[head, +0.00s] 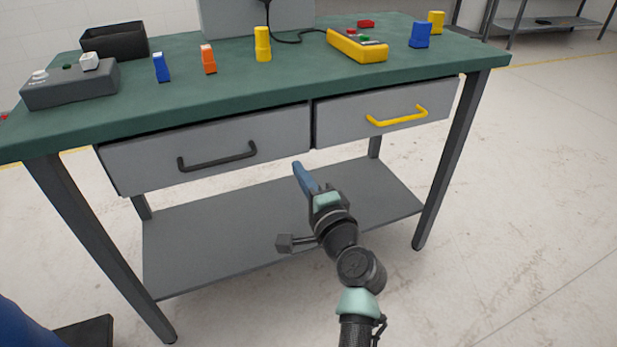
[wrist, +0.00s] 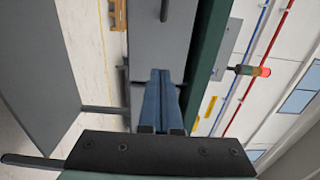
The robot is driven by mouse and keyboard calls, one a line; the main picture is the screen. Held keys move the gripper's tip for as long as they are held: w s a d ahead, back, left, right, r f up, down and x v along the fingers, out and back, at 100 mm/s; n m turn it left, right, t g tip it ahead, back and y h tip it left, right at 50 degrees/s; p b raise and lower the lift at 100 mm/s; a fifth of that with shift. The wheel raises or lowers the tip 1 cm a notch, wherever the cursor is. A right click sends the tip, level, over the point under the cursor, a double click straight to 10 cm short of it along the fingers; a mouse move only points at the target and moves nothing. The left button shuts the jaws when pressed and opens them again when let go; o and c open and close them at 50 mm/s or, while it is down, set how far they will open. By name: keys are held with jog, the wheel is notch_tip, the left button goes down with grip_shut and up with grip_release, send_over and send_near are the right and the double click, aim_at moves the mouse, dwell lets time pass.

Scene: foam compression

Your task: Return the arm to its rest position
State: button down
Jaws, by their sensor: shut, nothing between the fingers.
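My gripper (head: 302,178) is in front of the workbench, below the tabletop and near the drawer fronts in the head view. Its blue fingers are together with nothing between them. They also show in the wrist view (wrist: 160,98), pointing toward the grey drawer fronts. My arm comes up from the bottom of the head view, bent at its joints. I cannot tell the exact gap between the fingertips and the bench.
The workbench has a green top (head: 290,85), a left drawer with a dark handle (head: 217,160) and a right drawer with a yellow handle (head: 398,117). Both look shut. A grey lower shelf (head: 220,240) lies below. Several coloured objects stand on top. Floor (head: 500,230) at right is clear.

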jog(key=s+a+r+n+t, duration=0.1)
jog(key=s+r+n+t, duration=0.3)
jog(key=r, duration=0.7)
jog(key=s+a+r+n+g, duration=0.1)
jog(key=s+a+r+n, duration=0.3)
jog(key=r, duration=0.8)
jog(key=s+d+r+n+t+h, duration=0.2)
jog(key=s+r+n+t+h, duration=0.45)
jog(key=s+r, duration=1.3)
notch_tip(320, 180, up, 32)
jog(key=w+p, duration=0.2)
jog(key=p, duration=3)
jog(key=shift+w+r+t+y, duration=0.2)
jog(key=shift+w+t+y, duration=0.15)
jog(key=shift+y, duration=0.1)
